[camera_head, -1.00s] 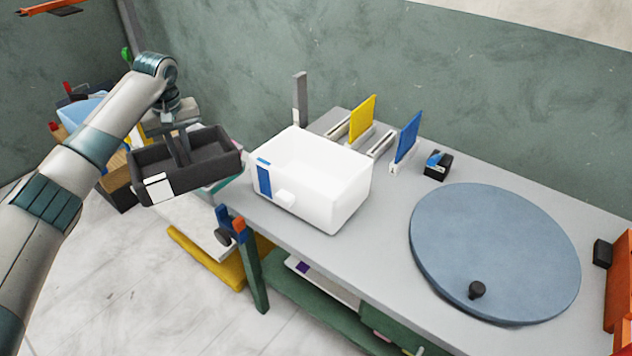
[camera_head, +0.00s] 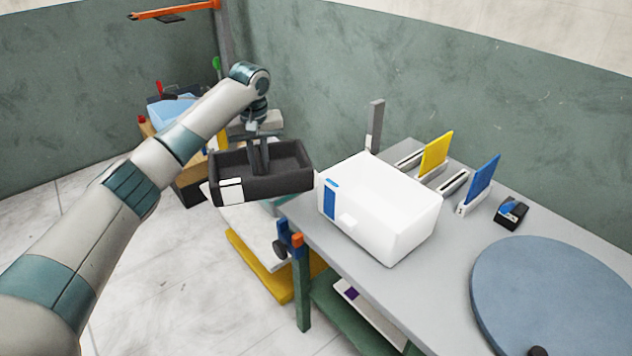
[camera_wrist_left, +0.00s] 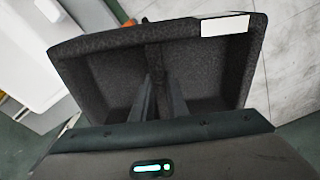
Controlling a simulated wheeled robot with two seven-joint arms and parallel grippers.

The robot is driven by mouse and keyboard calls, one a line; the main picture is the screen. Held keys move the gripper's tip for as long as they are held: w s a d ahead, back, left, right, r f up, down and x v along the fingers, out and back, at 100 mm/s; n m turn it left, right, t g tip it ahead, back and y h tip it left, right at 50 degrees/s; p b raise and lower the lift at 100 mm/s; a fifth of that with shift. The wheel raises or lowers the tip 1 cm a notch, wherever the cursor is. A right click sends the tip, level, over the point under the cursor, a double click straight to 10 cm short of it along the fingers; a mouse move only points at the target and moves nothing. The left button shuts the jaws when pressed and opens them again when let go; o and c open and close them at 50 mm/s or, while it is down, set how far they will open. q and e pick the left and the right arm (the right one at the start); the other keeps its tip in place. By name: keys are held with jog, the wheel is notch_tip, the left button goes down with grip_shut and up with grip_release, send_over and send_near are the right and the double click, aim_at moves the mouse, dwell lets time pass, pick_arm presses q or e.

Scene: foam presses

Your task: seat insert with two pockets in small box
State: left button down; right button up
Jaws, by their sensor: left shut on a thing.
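The dark grey foam insert with two pockets (camera_head: 285,185) hangs in the air left of the small box, its white label facing the camera. My left gripper (camera_head: 260,165) is shut on its middle divider. In the left wrist view the insert (camera_wrist_left: 215,75) shows a pocket on each side of the divider, and the fingers (camera_wrist_left: 155,100) reach down at it. The white small box (camera_head: 395,215) with a blue strip stands on the grey table, apart from the insert. My right gripper is not in view.
The grey table (camera_head: 455,258) also holds a yellow panel (camera_head: 435,154) and a blue panel (camera_head: 482,178) in stands, a small black item (camera_head: 510,213) and a round blue-grey disc (camera_head: 550,295). A blue and orange clamp (camera_head: 290,240) is at the table's left corner.

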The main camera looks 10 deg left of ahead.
aim_at(277, 175)
pick_arm(q)
jog(key=shift+m, duration=0.9)
jog(key=s+d, duration=0.1)
jog(key=s+d+r, duration=0.1)
jog(key=d, duration=0.1)
jog(key=s+d+r, duration=0.1)
jog(key=shift+s+d+r, duration=0.2)
jog(key=shift+d+r, duration=0.05)
jog(key=shift+d, duration=0.1)
jog(key=shift+m, duration=0.6)
jog(key=s+d, duration=0.2)
jog(key=s, duration=0.1)
jog(key=s+d, duration=0.1)
jog(key=shift+s+d+r, duration=0.1)
jog(key=shift+s+r, duration=0.05)
jog(key=shift+r, duration=0.2)
jog(key=s+d+f+m, duration=0.1)
jog(key=s+d+m, duration=0.2)
jog(key=s, duration=1)
jog(key=shift+s+d+h, duration=0.3)
jog(key=shift+s+d, duration=0.1)
jog(key=shift+d, duration=0.4)
